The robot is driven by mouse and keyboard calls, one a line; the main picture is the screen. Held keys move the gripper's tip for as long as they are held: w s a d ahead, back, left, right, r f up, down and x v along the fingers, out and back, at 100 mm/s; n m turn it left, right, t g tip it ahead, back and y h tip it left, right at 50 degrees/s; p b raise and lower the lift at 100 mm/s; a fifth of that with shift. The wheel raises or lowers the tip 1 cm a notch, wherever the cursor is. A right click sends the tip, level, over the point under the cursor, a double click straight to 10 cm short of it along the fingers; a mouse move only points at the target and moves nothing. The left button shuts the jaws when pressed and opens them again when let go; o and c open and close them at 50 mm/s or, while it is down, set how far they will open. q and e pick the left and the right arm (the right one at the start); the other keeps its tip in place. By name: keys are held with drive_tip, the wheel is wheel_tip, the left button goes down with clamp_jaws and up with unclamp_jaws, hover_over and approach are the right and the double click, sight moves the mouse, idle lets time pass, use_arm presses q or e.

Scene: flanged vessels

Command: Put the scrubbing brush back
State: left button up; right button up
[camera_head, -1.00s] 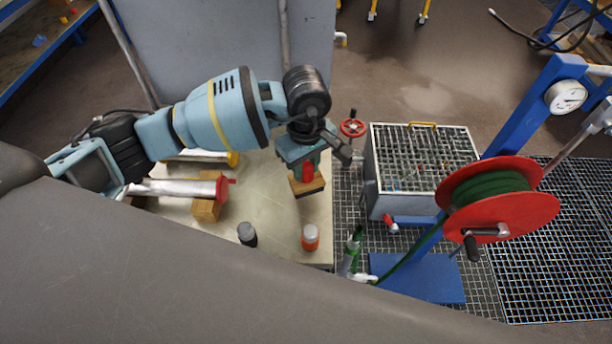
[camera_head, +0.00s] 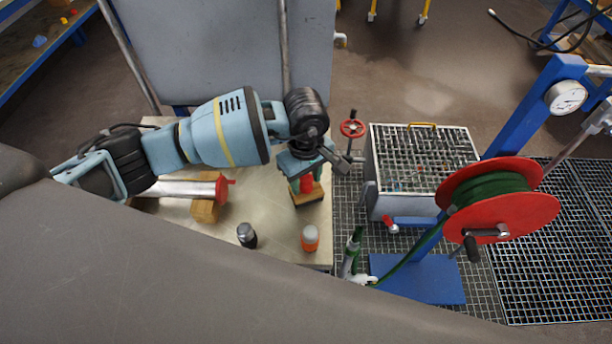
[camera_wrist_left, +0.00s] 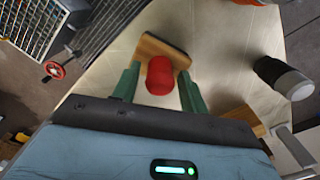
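The scrubbing brush appears to be the wooden block (camera_head: 309,198) with a red knob on top, over the right part of the pale table (camera_head: 275,215). It also shows in the left wrist view as a red knob (camera_wrist_left: 159,76) in front of a wooden block. My left gripper (camera_head: 304,178) comes down on it from above, its green fingers (camera_wrist_left: 160,82) on either side of the knob. I cannot tell whether the block touches the table. My right gripper is not in view.
A dark bottle (camera_head: 247,236) and an orange bottle (camera_head: 310,239) stand near the table's front. A silver cylinder with a red end (camera_head: 190,189) lies on a wood support at left. Right of the table are a red handwheel (camera_head: 352,128), a grated box (camera_head: 425,160) and a hose reel (camera_head: 505,215).

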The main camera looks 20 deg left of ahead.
use_arm(q)
drive_tip(key=shift+o, duration=0.4)
drive_tip(key=shift+r, duration=0.1)
drive_tip(key=shift+r, duration=0.3)
wheel_tip(320, 180, up, 12)
drive_tip(key=shift+f, duration=0.15)
idle(0.4)
